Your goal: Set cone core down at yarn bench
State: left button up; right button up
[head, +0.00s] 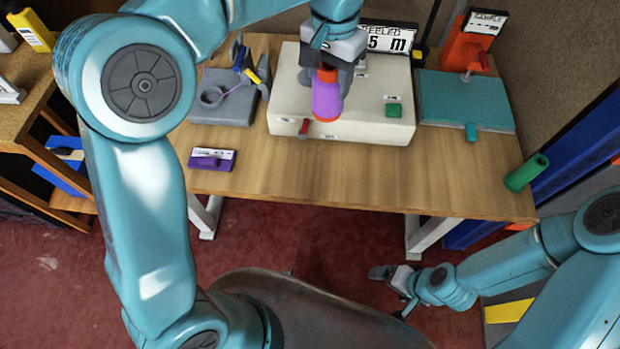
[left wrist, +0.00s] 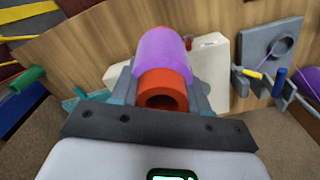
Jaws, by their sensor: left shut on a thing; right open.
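The cone core is an orange tube with a purple band (head: 327,99). My left gripper (head: 328,72) is shut on it and holds it over the cream machine box (head: 285,108) on the wooden yarn bench (head: 350,182). In the left wrist view the orange end of the core (left wrist: 163,90) faces the camera between the fingers, with its hollow bore showing. Whether the core touches the box cannot be told. My right gripper (head: 392,280) is open and empty, low in front of the bench, over the red floor.
A grey plate with a ring (head: 225,108) lies left of the box, and a teal block (head: 465,103) lies right. A purple labelled piece (head: 211,160) is at the front left. The bench's front strip is mostly clear.

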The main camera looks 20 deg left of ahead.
pick_arm(q)
jog(key=f+b, duration=0.1)
jog(key=f, duration=0.1)
jog(key=b, duration=0.2)
send_near(326, 167)
jog(key=shift+f, duration=0.95)
pick_arm(e)
notch_tip(326, 167, down, 4)
jog(key=shift+s+d+f, duration=0.1)
jog(key=shift+d, duration=0.05)
pick_arm(q)
jog(key=shift+r, duration=0.1)
jog(key=shift+b, duration=0.3)
jog(key=o, duration=1.1)
jog(key=shift+f, duration=0.2)
jog(key=shift+c, duration=0.2)
pick_arm(e)
jog(key=shift+f, duration=0.15)
